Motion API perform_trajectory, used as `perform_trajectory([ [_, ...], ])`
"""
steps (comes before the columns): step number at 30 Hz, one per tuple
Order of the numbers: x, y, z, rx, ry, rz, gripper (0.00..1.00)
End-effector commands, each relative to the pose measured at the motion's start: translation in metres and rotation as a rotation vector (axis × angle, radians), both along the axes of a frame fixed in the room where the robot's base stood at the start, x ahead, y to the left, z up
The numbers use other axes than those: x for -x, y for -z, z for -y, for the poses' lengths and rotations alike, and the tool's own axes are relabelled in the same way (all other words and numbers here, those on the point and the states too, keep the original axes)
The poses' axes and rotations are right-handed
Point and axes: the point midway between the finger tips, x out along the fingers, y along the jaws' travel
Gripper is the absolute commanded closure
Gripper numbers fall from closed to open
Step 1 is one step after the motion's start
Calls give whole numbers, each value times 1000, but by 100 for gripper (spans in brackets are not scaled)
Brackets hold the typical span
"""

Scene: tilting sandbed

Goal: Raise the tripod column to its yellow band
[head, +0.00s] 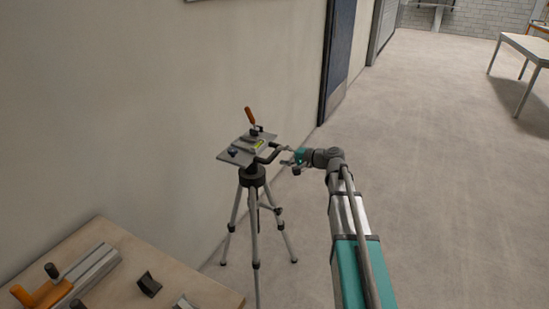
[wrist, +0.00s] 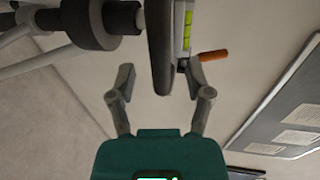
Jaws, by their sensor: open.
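The tripod (head: 253,180) stands on the floor beside the wall, its grey legs spread. A tilted grey plate (head: 236,154) sits on top, with a yellow-green level (head: 257,143), dark knobs and an upright orange handle (head: 249,116). The level (wrist: 188,22) and orange handle (wrist: 214,55) also show in the wrist view. Only a short stretch of column (wrist: 123,18) shows between collar and plate; I see no yellow band. My gripper (head: 282,156) is at the plate's right side. In the wrist view my gripper (wrist: 160,78) is open, with a dark rounded edge between its fingers; contact is unclear.
The wall (head: 150,90) is close behind the tripod. The floor to the right is open, with a white table (head: 525,46) far off.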

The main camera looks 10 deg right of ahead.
Motion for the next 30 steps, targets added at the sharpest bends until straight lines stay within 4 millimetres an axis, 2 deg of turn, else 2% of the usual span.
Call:
perform_trajectory([
  [3,-10,5,-12,0,0,0,35],
  [9,-19,7,-25,-1,0,-1,35],
  [21,-21,7,-28,0,1,0,35],
  [23,-21,7,-28,0,1,0,42],
  [30,-20,7,-28,0,1,0,87],
])
